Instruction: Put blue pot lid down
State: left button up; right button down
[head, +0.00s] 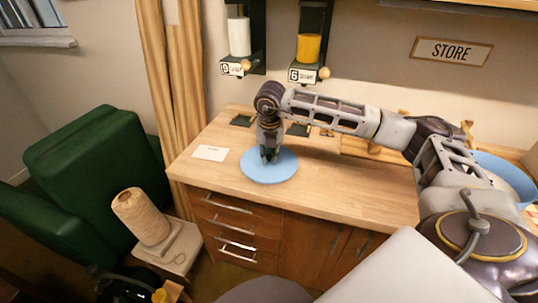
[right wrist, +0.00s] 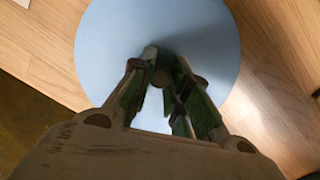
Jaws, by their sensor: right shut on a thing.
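The blue lid (head: 283,172) is a flat round disc over the left part of the wooden counter, level as far as I can see. It fills the upper middle of the right wrist view (right wrist: 120,40). My right gripper (head: 269,158) points down at its middle. In the right wrist view its fingers (right wrist: 163,78) are closed around a small round knob on the lid. I cannot tell whether the lid touches the counter. A blue pot (head: 508,172) stands at the right, partly hidden behind my right arm. My left gripper is out of view.
The wooden counter (head: 340,185) is clear right of the lid. A white card (head: 210,153) lies left of it. Dark small pads (head: 242,120) lie behind. Two dispensers, one white (head: 239,37) and one yellow (head: 308,47), hang on the wall above. The counter's front edge is close to the lid.

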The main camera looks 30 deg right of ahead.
aim_at(270, 165)
jog(key=c, duration=1.3)
grip_release()
jog(key=shift+c, duration=0.2)
notch_tip(270, 165, up, 12)
jog(key=s, duration=0.1)
jog(key=shift+s+a, duration=0.3)
jog(key=shift+a, duration=0.15)
jog(key=shift+s+f, duration=0.1)
